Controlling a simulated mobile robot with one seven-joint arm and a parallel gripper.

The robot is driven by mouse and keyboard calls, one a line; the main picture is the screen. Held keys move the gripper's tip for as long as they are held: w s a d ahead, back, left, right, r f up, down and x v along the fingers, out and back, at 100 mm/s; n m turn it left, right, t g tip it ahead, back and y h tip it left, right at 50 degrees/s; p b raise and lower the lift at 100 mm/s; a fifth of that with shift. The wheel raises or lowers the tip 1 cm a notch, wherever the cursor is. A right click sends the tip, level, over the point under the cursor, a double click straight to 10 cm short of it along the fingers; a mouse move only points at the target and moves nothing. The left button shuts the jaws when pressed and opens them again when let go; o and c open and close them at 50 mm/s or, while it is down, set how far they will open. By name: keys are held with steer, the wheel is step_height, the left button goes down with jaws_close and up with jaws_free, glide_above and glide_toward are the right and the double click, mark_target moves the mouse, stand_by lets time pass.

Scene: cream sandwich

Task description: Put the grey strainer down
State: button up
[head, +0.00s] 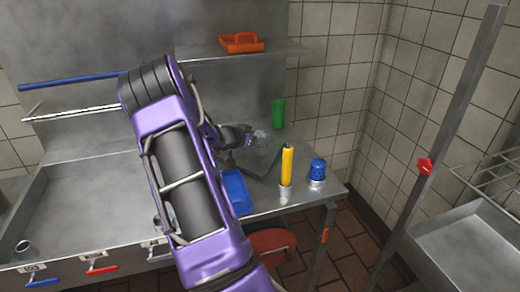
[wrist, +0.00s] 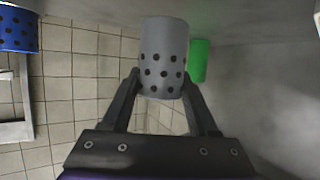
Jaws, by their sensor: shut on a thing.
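The grey strainer (wrist: 163,60), a grey cylinder with dark round holes, is between the two fingers of my gripper (wrist: 162,88) in the wrist view. The gripper is shut on it. In the head view my gripper (head: 246,136) is above or at the back right part of the metal counter (head: 190,165), and the strainer (head: 262,137) shows small and blurred beside it. I cannot tell whether the strainer touches the counter.
A green cup (head: 278,113) stands close behind the strainer. A yellow-handled tool (head: 287,165), a blue perforated strainer (head: 317,168) and a blue tray (head: 236,190) are nearer the counter's front right. An orange tray (head: 241,42) sits on the shelf above.

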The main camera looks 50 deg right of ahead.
mark_target(256, 146)
steer(key=shift+f+b, duration=0.35)
steer(key=shift+f, duration=1.6)
steer(key=shift+f, duration=0.15)
steer(key=o, duration=1.4)
steer(key=shift+a+r, duration=0.1)
steer(key=shift+r, duration=0.15)
steer(key=p+v, duration=0.1)
steer(key=v, duration=1.1)
steer(key=shift+f, duration=0.15)
